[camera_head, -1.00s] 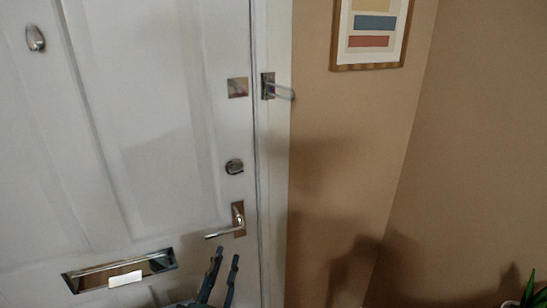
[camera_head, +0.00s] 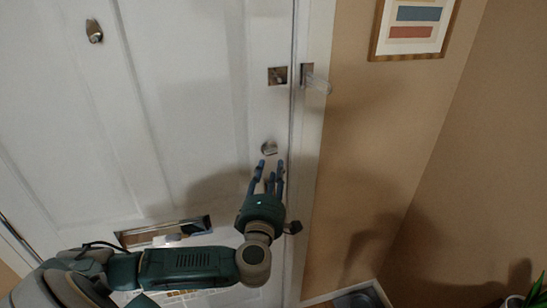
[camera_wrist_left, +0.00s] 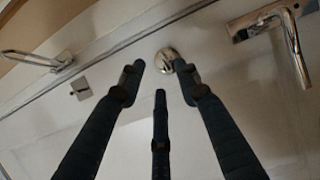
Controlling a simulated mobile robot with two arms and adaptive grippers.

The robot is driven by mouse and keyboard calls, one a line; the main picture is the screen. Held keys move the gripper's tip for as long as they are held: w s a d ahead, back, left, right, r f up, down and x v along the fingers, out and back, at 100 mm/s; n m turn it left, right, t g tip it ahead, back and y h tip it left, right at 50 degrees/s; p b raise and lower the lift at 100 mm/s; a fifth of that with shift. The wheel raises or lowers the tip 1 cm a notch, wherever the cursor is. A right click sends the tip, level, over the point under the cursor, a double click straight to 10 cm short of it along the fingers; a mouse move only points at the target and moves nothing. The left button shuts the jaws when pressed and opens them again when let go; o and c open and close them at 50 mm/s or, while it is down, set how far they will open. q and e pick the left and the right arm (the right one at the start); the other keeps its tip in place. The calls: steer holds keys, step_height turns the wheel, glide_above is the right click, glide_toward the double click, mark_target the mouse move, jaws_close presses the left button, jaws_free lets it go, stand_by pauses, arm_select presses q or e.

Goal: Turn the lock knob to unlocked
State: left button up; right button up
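The lock knob (camera_head: 269,148) is a small round metal knob on the white door, near its right edge. It also shows in the left wrist view (camera_wrist_left: 170,60), beyond the fingers. My left gripper (camera_head: 269,172) is just below the knob in the head view, with its dark fingers pointing up at it. In the left wrist view its three fingers (camera_wrist_left: 160,75) are spread, with nothing between them, and the knob shows between the two upper fingertips. I cannot tell whether any fingertip touches it. My right gripper is not in view.
A lever handle (camera_wrist_left: 292,45) is near the knob; my left gripper covers it in the head view. A swing-bar door guard (camera_head: 317,84) sticks out from the frame beside a metal plate (camera_head: 278,76). A mail slot (camera_head: 165,232) is lower left. A framed picture (camera_head: 412,28) hangs on the right wall.

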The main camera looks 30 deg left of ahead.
arm_select(q)
steer(key=x, duration=0.3)
steer(key=shift+w+d+p, duration=0.1)
steer(key=shift+w+p, duration=0.2)
steer(key=shift+p, duration=0.1)
steer(key=shift+r, duration=0.1)
jaws_close()
jaws_free()
steer(key=d+v, duration=0.1)
steer(key=v, duration=1.4)
steer(key=shift+d, duration=0.3)
steer(key=shift+r, duration=0.1)
